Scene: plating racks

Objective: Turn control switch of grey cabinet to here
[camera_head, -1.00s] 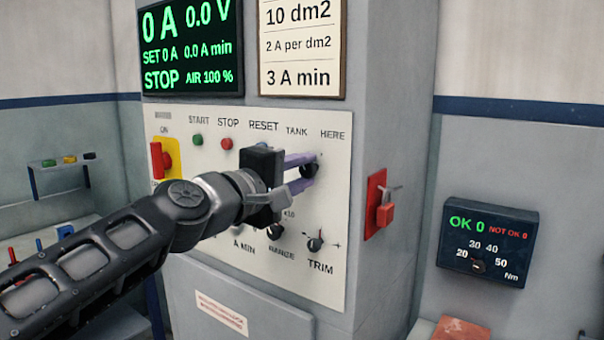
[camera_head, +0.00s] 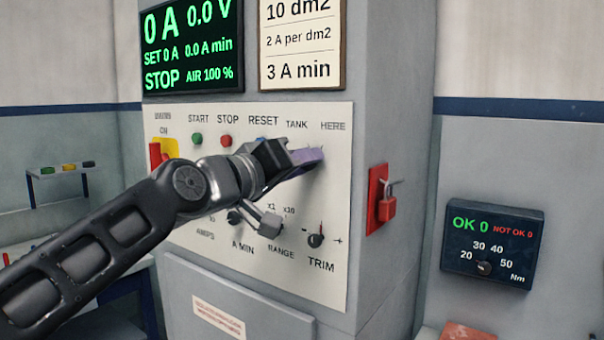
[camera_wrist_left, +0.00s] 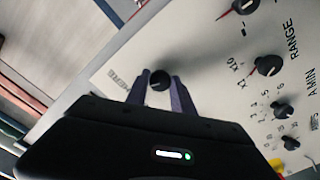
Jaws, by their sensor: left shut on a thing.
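The grey cabinet (camera_head: 385,75) has a white control panel (camera_head: 275,265) with a switch knob under the TANK and HERE labels. My left gripper (camera_head: 312,157) is at that knob, its purple fingers hiding the knob in the head view. In the left wrist view the black control switch (camera_wrist_left: 160,80) sits between the two purple fingers (camera_wrist_left: 161,88), which are shut on it. The HERE label (camera_head: 333,126) is just above and right of the fingers. The knob's pointer direction cannot be told clearly. My right gripper is not in view.
Below are the A MIN knob (camera_head: 235,217), the RANGE knob partly behind my arm, and the TRIM knob (camera_head: 316,240). A red padlock (camera_head: 387,208) hangs on the cabinet's right side. A torque display (camera_head: 488,243) is on the wall at right.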

